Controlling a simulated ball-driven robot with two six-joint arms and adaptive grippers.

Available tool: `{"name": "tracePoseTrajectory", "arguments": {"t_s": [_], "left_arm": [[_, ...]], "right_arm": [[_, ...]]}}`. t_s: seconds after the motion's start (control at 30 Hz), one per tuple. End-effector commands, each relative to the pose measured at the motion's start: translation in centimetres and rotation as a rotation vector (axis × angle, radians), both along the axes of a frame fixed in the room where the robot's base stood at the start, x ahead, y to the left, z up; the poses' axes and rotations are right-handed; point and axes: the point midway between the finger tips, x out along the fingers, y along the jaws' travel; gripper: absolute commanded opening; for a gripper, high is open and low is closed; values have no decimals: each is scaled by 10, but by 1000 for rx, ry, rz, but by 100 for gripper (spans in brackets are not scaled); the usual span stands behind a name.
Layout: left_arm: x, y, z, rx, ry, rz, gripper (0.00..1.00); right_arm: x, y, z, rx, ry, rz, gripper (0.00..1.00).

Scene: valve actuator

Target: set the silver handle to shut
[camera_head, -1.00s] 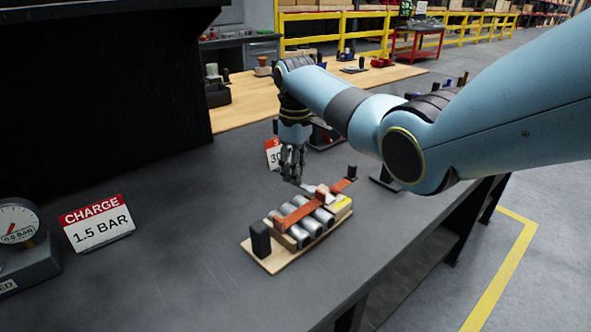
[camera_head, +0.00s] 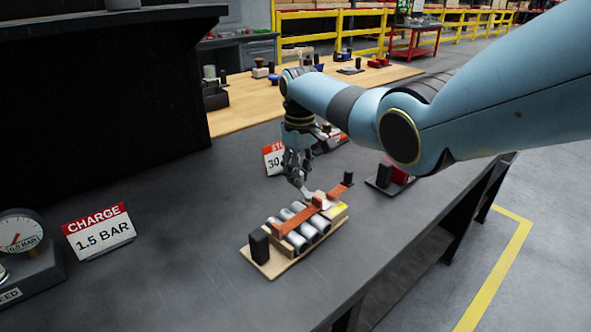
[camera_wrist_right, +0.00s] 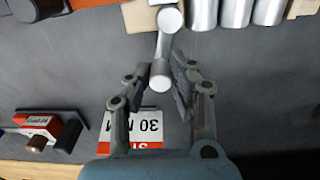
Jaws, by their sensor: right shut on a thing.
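The silver handle (camera_wrist_right: 161,58) shows best in the right wrist view, a short lever running from a round hub at the top to a rounded free end. My right gripper (camera_wrist_right: 163,88) has its two fingers on either side of that free end and is shut on it. In the head view my right gripper (camera_head: 302,184) reaches down to the far side of the valve actuator. The actuator has a wooden base (camera_head: 262,258), several silver cylinders (camera_head: 297,241) and an orange-brown bar (camera_head: 300,216). There the handle is small and partly hidden. My left gripper is not in view.
A CHARGE 1.5 BAR card (camera_head: 98,230) and a gauge (camera_head: 18,235) stand left. The table between is clear.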

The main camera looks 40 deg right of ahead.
Motion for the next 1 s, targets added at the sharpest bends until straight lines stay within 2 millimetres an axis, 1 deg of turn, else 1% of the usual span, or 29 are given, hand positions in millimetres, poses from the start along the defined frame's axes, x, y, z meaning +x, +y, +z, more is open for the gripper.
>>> {"name": "tracePoseTrajectory", "arguments": {"t_s": [0.03, 0.1, 0.4, 0.6, 0.8, 1.0], "left_arm": [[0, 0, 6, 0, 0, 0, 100], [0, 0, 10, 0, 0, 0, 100], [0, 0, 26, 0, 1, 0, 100], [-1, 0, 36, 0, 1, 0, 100], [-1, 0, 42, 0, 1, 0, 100], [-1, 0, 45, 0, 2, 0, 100]], "right_arm": [[-1, -2, 3, 1, 2, -42, 0], [-1, -6, 3, 1, 0, -109, 0], [-6, -19, 3, 0, 0, -385, 0], [-10, -25, 2, 0, -1, -535, 0], [-14, -28, 2, 0, -1, -640, 0], [-16, -30, 1, 0, 0, -697, 0]]}}
